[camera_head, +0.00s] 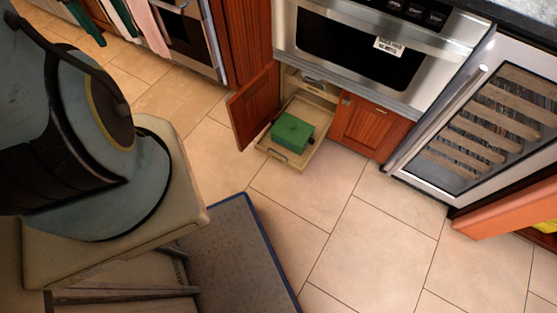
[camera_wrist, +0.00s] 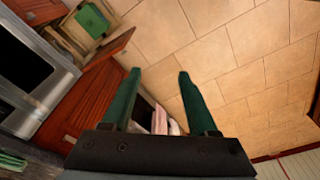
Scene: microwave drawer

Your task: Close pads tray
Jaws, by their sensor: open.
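The pads tray (camera_head: 276,155) is a pale pull-out tray low in the cabinet under the microwave. It is pulled out over the floor, with a green box (camera_head: 292,133) on it. The tray also shows at the upper left of the wrist view (camera_wrist: 69,42), with the green box on it (camera_wrist: 92,20). My gripper (camera_wrist: 159,73) has two dark green fingers, spread apart with nothing between the tips. It is away from the tray, not touching it. In the head view, two dark green shapes by the towels at the top left look like its fingers.
A reddish wooden cabinet door (camera_head: 254,104) stands open left of the tray; the right door (camera_head: 370,126) is shut. A microwave drawer (camera_head: 355,50) is above, a wine cooler (camera_head: 490,125) to the right. Pink and white towels (camera_head: 150,25) hang at the left. Tiled floor before the tray is clear.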

